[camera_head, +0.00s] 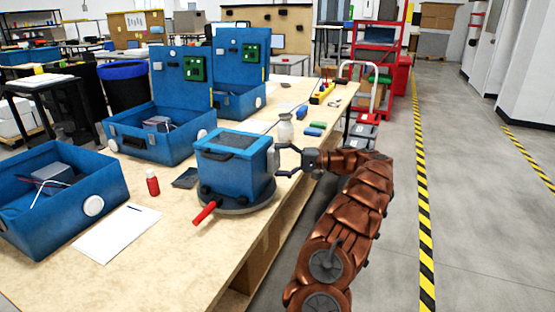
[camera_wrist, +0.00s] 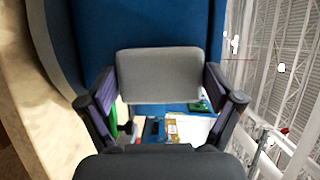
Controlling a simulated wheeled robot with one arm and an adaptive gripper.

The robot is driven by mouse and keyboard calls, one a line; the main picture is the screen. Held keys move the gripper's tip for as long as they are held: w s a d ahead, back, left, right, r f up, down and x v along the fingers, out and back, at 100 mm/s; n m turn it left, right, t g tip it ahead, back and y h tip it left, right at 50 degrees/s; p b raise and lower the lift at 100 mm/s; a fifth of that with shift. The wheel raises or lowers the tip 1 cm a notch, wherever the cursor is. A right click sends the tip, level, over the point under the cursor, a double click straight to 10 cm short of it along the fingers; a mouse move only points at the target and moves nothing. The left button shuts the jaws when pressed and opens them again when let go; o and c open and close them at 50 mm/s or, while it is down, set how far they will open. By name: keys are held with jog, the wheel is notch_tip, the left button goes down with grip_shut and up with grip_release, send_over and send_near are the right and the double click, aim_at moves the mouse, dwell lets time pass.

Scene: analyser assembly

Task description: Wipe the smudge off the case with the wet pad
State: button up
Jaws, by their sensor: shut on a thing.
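The closed blue case (camera_head: 228,172) with a dark panel on its lid stands on a round grey turntable (camera_head: 240,207) with a red handle (camera_head: 205,213). My gripper (camera_head: 280,160) is at the case's right side. In the wrist view my gripper (camera_wrist: 162,82) is shut on a grey pad (camera_wrist: 160,75), held between the two fingers. The blue case wall (camera_wrist: 140,25) is right behind the pad; I cannot tell whether they touch. I see no smudge in either view; the pad and gripper hide part of that side.
A pale bottle (camera_head: 285,131) stands behind my gripper, near small green (camera_head: 318,124) and blue (camera_head: 312,132) blocks. Open blue cases (camera_head: 60,212) stand further left and behind.

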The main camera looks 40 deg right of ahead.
aim_at(254, 176)
jog(key=shift+s+a+f+b, duration=0.1)
jog(key=shift+b, duration=0.4)
jog(key=s+a+b, duration=0.1)
jog(key=a+b, duration=0.1)
jog(key=b, duration=0.1)
jog(key=shift+s, duration=0.15)
jog(key=shift+s+a+b, duration=0.3)
jog(key=shift+a+b, duration=0.3)
jog(key=shift+a, duration=0.05)
jog(key=shift+s+a+b, duration=0.3)
jog(key=shift+a+b, duration=0.3)
jog(key=shift+b, duration=0.05)
jog(key=shift+s+a+b, duration=0.3)
jog(key=shift+a+b, duration=0.3)
jog(key=shift+a, duration=0.05)
jog(key=shift+s+a+b, duration=0.45)
jog(key=shift+a+b, duration=0.15)
jog(key=shift+a, duration=0.1)
jog(key=shift+s+a+b, duration=0.4)
jog(key=shift+a+b, duration=0.15)
jog(key=shift+a, duration=0.15)
jog(key=shift+c, duration=0.4)
jog(key=shift+d, duration=0.1)
jog(key=s+d, duration=0.3)
jog(key=s, duration=0.2)
jog(key=shift+s+d, duration=0.15)
